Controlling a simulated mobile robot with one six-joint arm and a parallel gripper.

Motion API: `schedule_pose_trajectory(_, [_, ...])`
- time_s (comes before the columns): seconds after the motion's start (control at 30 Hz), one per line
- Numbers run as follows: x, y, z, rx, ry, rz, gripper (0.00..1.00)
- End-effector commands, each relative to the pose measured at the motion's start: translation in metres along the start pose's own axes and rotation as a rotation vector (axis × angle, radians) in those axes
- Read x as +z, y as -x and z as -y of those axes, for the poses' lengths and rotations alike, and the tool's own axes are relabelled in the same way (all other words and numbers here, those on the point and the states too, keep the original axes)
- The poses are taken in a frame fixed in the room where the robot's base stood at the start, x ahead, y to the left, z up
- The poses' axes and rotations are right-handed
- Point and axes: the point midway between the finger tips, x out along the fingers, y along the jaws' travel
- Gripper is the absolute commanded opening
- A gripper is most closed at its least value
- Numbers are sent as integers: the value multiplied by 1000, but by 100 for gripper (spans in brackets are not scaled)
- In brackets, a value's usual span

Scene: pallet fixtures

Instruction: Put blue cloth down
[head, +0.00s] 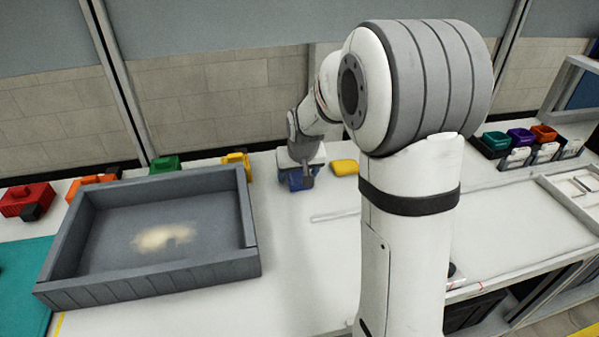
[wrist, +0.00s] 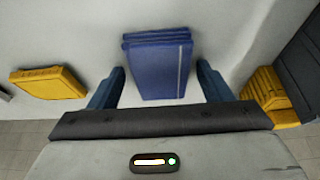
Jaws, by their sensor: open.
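A folded blue cloth (wrist: 158,68) lies on the white table, centred between my gripper's fingers in the wrist view. My gripper (wrist: 160,88) is open, with a dark blue finger on each side of the cloth and a visible gap to it on both sides. In the head view my gripper (head: 297,180) is low over the far part of the table, and the blue cloth (head: 291,184) shows partly beneath it. The rest of the cloth is hidden there by my gripper.
A yellow folded item (head: 344,167) lies just right of the cloth. A grey tray (head: 252,222) with a pale patch inside stands to the left. Yellow (head: 237,160), green (head: 165,164) and red (head: 27,200) objects line the back edge. Small coloured bins (head: 521,137) stand at right.

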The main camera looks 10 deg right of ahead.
Motion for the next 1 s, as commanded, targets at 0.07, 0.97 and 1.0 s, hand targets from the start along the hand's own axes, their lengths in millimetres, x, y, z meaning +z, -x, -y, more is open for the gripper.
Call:
schedule_pose_trajectory(0.07, [1, -1, 1, -1, 1, 3, 75])
schedule_pose_trajectory(0.97, [0, 122, 1, -1, 2, 1, 75])
schedule_pose_trajectory(1.0, [4, 125, 1, -1, 2, 4, 75])
